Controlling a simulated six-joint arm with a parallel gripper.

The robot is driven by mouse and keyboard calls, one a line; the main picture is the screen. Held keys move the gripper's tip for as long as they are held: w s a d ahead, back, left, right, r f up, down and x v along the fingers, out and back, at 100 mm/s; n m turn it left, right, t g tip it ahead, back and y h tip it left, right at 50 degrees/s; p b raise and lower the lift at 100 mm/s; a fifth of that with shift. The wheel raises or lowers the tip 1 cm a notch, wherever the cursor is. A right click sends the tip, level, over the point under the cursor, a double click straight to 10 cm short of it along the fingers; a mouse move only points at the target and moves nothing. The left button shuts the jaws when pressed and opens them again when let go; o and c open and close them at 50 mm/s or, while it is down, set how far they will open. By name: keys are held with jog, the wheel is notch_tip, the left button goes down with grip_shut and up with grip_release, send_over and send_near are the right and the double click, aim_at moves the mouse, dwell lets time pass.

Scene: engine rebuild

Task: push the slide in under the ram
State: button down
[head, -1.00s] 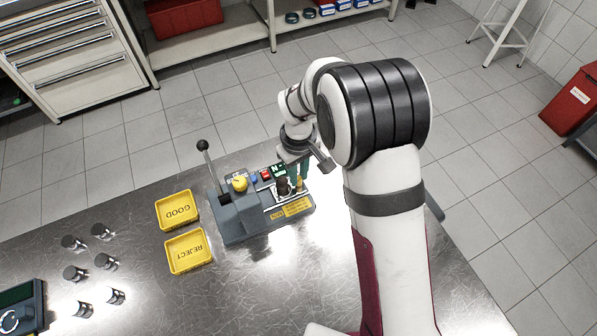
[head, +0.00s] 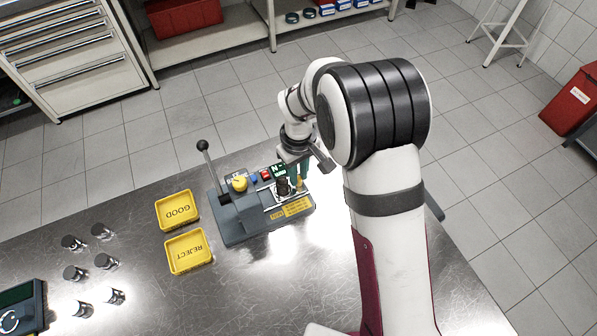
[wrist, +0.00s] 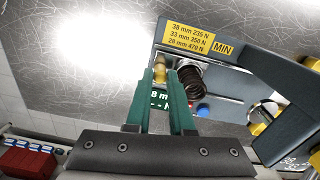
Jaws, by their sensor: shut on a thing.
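The spring tester (head: 240,222) stands on the steel bench. Its slide (wrist: 218,90) is a pale strip that bears a dark coil spring (wrist: 190,80), which also shows in the head view (head: 282,187). The brass-yellow knob (wrist: 159,77) is at the slide's outer end. My gripper (wrist: 166,74) is shut on the knob, its teal fingers on either side of it. The ram (wrist: 262,112) is to the right of the spring in the wrist view, and the spring stands apart from it. In the head view the ram's underside is hidden.
The tester's lever (head: 210,165) stands up at its left. Yellow GOOD (head: 162,222) and REJECT (head: 172,268) trays lie left of the tester, with several metal cylinders (head: 74,273) beyond them. The bench in front of the tester is clear.

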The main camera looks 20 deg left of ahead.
aim_at(280, 182)
jog(key=s+a, duration=0.3)
jog(key=shift+s+a, duration=0.15)
jog(key=shift+a, duration=0.05)
jog(key=c, duration=1.1)
grip_release()
